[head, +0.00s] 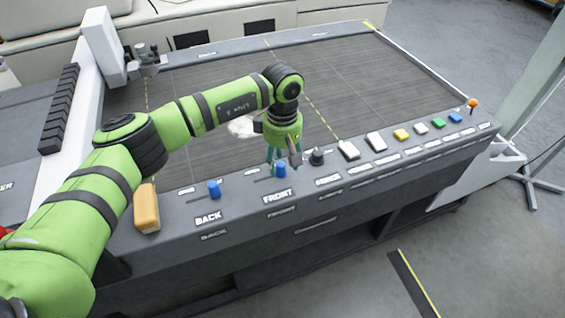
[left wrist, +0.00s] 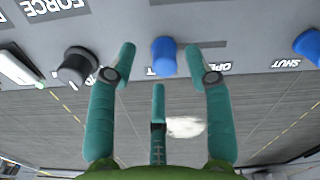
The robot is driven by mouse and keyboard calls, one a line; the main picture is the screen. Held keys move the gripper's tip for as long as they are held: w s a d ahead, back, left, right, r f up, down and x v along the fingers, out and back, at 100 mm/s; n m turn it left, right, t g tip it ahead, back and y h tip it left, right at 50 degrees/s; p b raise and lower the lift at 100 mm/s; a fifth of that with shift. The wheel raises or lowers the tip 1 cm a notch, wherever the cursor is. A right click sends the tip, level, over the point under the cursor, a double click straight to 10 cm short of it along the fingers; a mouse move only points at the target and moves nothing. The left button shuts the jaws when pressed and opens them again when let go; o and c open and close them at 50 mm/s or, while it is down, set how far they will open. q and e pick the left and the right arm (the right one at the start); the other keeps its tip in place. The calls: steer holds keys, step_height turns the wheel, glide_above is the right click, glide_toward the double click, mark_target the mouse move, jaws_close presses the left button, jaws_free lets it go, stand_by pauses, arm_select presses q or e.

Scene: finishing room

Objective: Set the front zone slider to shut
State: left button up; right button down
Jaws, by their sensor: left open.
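The front zone slider has a blue knob (head: 281,170) above the FRONT label on the console's front ledge. The knob sits toward the right part of its slot in the head view. In the left wrist view the blue knob (left wrist: 163,57) covers most of a label, with a "T" showing beside it; an OPEN label, partly behind a finger, lies to its right. My left gripper (head: 283,157) points down at the knob, open. In the wrist view its fingers stand on either side of the knob with gaps showing. My right gripper is not in view.
The back slider's blue knob (head: 213,189) is to the left, and a black dial (head: 317,157) is close on the right. White, yellow and green buttons follow further right. An orange block (head: 146,208) lies at the ledge's left. A white patch (head: 242,127) is on the dark bed.

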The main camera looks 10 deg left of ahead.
mark_target(283, 164)
arm_select(q)
step_height(283, 164, up, 10)
stand_by(0.3)
steer(key=shift+d+f, duration=0.1)
steer(key=shift+f, duration=0.05)
